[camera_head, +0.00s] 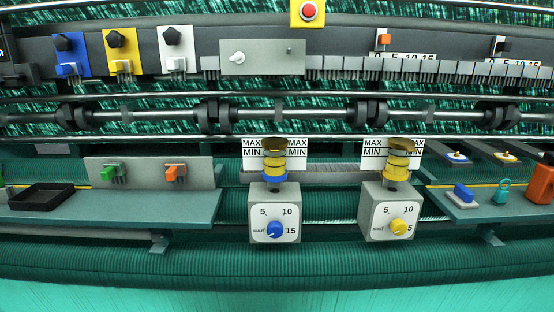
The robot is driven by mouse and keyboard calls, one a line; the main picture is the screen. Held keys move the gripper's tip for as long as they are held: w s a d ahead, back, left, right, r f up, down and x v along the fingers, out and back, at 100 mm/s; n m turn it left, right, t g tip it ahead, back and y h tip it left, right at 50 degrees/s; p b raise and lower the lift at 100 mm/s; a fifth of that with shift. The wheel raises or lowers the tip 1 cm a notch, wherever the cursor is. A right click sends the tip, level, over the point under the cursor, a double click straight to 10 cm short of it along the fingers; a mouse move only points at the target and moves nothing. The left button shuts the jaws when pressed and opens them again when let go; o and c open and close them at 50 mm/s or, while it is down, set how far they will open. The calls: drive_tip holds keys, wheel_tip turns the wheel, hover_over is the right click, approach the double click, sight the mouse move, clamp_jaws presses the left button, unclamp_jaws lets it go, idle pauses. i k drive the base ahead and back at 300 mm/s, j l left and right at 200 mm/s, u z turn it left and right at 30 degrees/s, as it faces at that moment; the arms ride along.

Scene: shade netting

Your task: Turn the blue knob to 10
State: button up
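The blue knob (275,229) sits on the front of a light grey box (256,203), left of a similar box. Its dial reads 5 at upper left, 10 at upper right, 15 at right, and a small label at left that looks like "SHUT". A faint pale mark on the knob seems to point left or lower left, toward the small label; it is too small to be sure. My gripper is not in view.
A yellow knob (398,227) is on the right-hand grey box (373,208). Ringed yellow cylinders with MAX/MIN plates (297,147) stand above both boxes. A shelf with a black tray (48,196) is at left; another shelf (480,211) holds small items at right. Space before the boxes looks clear.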

sight(275, 229)
drive_tip(key=j, duration=1.65)
drive_tip(key=z, duration=0.05)
